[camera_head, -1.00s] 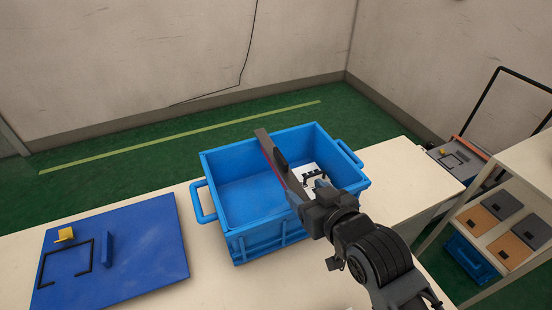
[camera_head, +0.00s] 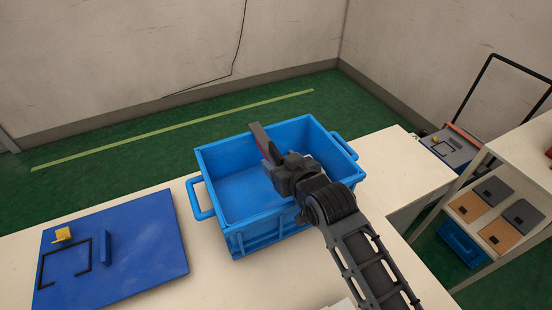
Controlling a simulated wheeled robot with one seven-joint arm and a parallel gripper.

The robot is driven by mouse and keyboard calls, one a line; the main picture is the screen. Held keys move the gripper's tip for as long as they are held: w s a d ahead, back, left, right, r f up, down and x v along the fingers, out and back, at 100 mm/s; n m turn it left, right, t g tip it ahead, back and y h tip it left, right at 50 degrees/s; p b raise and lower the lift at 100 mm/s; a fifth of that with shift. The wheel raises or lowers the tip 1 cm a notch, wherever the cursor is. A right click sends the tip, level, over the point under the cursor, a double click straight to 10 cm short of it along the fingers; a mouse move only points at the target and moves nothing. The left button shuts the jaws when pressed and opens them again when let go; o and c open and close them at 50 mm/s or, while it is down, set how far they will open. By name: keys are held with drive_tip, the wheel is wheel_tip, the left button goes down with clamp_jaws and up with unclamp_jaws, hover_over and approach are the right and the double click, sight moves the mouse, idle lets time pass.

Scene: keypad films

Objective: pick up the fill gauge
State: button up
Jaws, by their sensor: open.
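My gripper (camera_head: 273,158) is open over the crate, at the bar in this view. I cannot tell whether its fingers are around the bar or touch it.
The crate stands on a pale table (camera_head: 165,285). A blue board (camera_head: 150,260) with a yellow piece (camera_head: 63,234) and a black frame lies to the left. A shelf unit (camera_head: 520,158) stands at the right.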

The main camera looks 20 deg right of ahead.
clamp_jaws()
idle(0.6)
